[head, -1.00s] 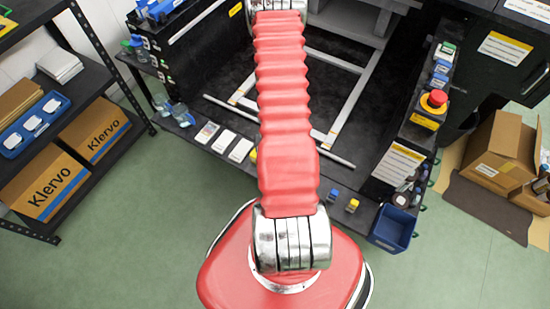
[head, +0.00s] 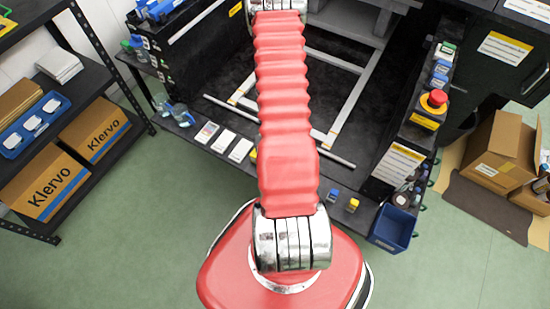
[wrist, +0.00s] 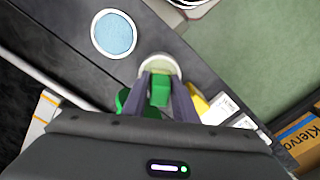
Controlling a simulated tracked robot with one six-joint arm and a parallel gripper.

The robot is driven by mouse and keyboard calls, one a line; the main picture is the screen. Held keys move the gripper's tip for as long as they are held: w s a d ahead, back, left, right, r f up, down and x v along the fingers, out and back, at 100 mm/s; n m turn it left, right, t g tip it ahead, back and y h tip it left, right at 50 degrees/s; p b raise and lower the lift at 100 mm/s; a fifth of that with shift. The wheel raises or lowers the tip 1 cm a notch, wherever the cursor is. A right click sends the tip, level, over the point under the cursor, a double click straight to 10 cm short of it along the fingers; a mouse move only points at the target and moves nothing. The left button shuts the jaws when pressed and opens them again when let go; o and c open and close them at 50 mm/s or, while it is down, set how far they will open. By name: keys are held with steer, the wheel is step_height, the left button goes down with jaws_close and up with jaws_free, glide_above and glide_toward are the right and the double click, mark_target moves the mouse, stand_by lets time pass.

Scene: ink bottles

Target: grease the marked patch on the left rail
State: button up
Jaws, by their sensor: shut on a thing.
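In the wrist view my gripper (wrist: 162,82) is shut on a small green thing (wrist: 160,92) between its two grey fingers. A round, pale cream-coloured thing (wrist: 158,64) shows just beyond the fingertips. I cannot tell whether the green thing touches it. In the head view my red ribbed arm hides the gripper. Pale rails form a frame on the dark bed, with a left bar (head: 243,88) and a right bar (head: 351,108). I cannot make out a marked patch on them.
A blue disc with a white rim (wrist: 114,34) lies on the dark ledge. A yellow thing (wrist: 199,104) and a white card (wrist: 221,108) are right of the fingers. A red button (head: 437,98) and a blue bin (head: 392,229) stand at right. Green floor is clear at lower left.

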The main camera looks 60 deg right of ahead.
steer(key=shift+r, duration=3.45)
steer(key=shift+w, duration=0.1)
